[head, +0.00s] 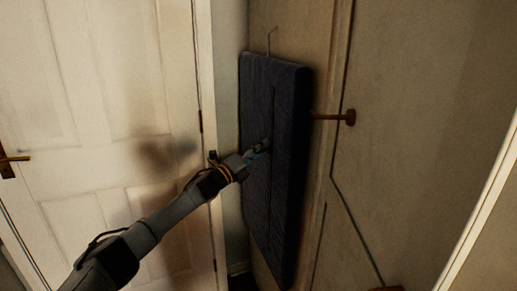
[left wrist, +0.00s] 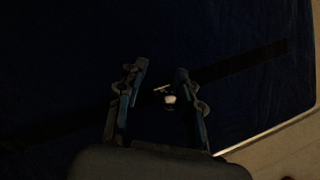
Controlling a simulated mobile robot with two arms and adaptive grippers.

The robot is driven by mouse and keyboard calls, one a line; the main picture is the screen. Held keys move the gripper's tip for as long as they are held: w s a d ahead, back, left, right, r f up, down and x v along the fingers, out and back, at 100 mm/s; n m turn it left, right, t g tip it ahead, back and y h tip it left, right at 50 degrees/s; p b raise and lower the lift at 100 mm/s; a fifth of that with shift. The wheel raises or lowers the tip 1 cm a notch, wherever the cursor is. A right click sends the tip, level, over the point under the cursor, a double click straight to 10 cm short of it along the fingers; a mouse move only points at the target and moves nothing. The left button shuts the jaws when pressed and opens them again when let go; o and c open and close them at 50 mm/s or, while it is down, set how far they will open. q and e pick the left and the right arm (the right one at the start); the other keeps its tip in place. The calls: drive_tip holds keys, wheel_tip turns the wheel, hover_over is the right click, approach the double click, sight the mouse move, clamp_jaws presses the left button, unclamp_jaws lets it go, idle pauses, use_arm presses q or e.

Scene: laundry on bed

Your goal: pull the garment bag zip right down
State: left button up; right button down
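The garment bag (head: 288,105) is a flat, dark navy panel hanging upright from a thin hook. Its zip shows as a dark vertical line down the front in the head view, and as a slanting dark band (left wrist: 245,62) in the left wrist view. A small bright zip pull (left wrist: 168,98) lies on that band. My left gripper (head: 264,146) is at the bag's front, around mid-height. In the left wrist view its two fingers (left wrist: 160,72) stand apart, with the pull between them, nearer the right finger. Whether they touch the bag is too dark to tell. My right gripper is out of view.
A white panelled door (head: 100,100) with a brass handle (head: 14,159) stands at the left. The bag hangs against a beige wooden panel.

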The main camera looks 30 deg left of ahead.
use_arm(q)
drive_tip(key=shift+w+d, duration=0.4)
drive_tip(key=shift+d, duration=0.15)
drive_tip(key=shift+w+d+h, duration=0.1)
drive_tip(key=shift+h, duration=0.3)
drive_tip(key=v, duration=0.8)
drive_tip(key=shift+a, duration=0.4)
